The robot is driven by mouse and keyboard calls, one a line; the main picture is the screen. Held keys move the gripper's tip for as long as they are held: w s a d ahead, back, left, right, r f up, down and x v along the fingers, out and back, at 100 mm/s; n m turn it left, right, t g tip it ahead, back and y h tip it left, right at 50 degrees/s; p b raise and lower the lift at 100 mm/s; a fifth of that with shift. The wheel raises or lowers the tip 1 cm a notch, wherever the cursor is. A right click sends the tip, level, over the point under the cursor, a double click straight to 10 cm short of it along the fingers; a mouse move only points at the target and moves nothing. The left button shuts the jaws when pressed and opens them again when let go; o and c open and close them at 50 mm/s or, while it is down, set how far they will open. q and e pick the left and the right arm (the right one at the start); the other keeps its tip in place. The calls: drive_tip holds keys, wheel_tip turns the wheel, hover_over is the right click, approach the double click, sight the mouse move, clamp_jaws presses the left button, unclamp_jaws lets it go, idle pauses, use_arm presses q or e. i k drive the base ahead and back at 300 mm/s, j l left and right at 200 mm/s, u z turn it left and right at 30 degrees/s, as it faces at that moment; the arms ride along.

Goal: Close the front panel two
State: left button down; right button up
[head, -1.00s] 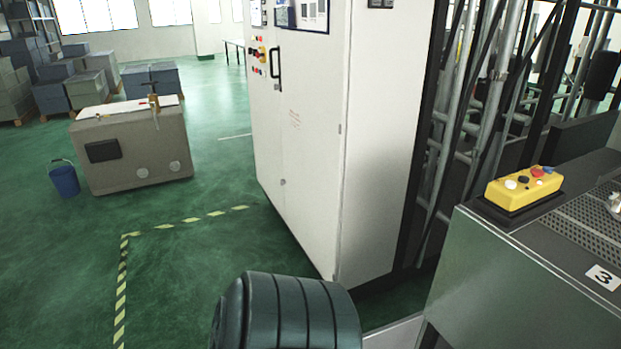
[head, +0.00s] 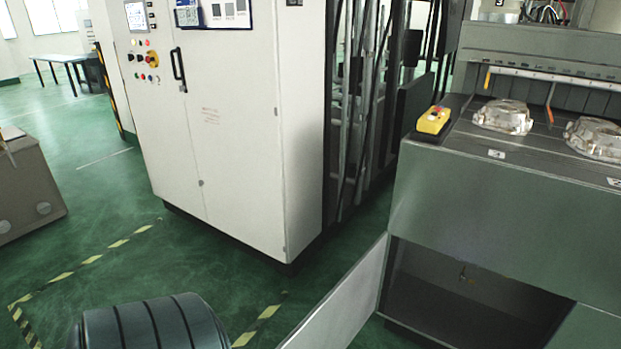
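An open light-grey panel (head: 345,305) stands swung out from the front of the grey machine bench (head: 500,210). It meets the bench at the left side of a dark low opening (head: 470,290), where a small fitting shows inside. The panel's lower end is cut off by the picture's bottom edge. I cannot read a number on the panel. Neither of my grippers is in view.
A tall white control cabinet (head: 235,130) stands left of the bench. A yellow button box (head: 433,120) and metal castings (head: 503,116) sit on the bench top. A dark ribbed rounded form (head: 150,325) fills the lower left. Green floor shows between the cabinet and panel.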

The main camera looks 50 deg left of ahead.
sight(335, 321)
drive_tip(key=k+j, duration=0.2)
drive_tip(key=j, duration=0.2)
drive_tip(key=k+j+z, duration=0.1)
drive_tip(key=j, duration=0.35)
drive_tip(key=k+j, duration=0.25)
drive_tip(key=j, duration=0.15)
drive_tip(key=k+j+z, duration=0.1)
drive_tip(key=j, duration=0.3)
drive_tip(key=i+j, duration=0.1)
drive_tip(key=j, duration=0.45)
drive_tip(key=j+z, duration=0.1)
drive_tip(key=j, duration=0.4)
drive_tip(key=i+j, duration=0.15)
drive_tip(key=j, duration=0.4)
